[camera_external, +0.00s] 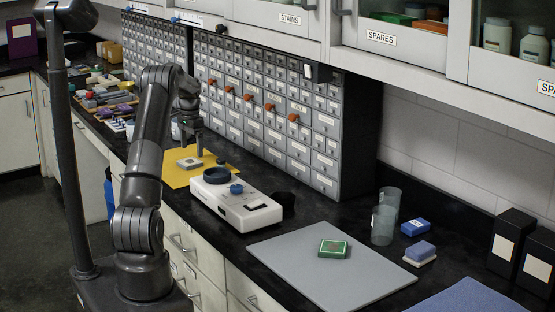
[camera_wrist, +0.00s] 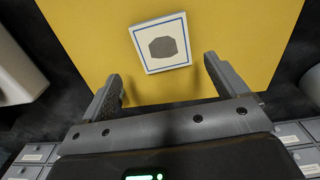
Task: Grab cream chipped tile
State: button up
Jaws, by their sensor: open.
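An off-white square tile (camera_wrist: 178,62) with a thin blue border and a dark grey many-sided patch lies flat on the yellow mat (camera_wrist: 95,30). I cannot make out a chip on its edge. In the external view the tile (camera_external: 184,163) is small, below my gripper (camera_external: 190,148). In the wrist view my gripper (camera_wrist: 163,68) is open and empty. The tile lies ahead of and partly between the fingertips, apart from both fingers.
A white instrument (camera_external: 236,204) with a round dark pan stands close beside the mat. A small dark object (camera_external: 221,162) sits near the mat's edge. Drawer cabinets (camera_external: 265,110) rise behind. A grey mat (camera_external: 290,265) holds a green box (camera_external: 334,248).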

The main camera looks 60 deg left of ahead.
aim_at(191, 161)
jog(key=f, duration=0.4)
jog(key=shift+s+a+f, duration=0.2)
jog(key=shift+a+f, duration=0.15)
jog(key=shift+f, duration=0.05)
jog(key=shift+c, duration=0.2)
jog(key=c, duration=1.1)
jog(key=shift+r, duration=0.15)
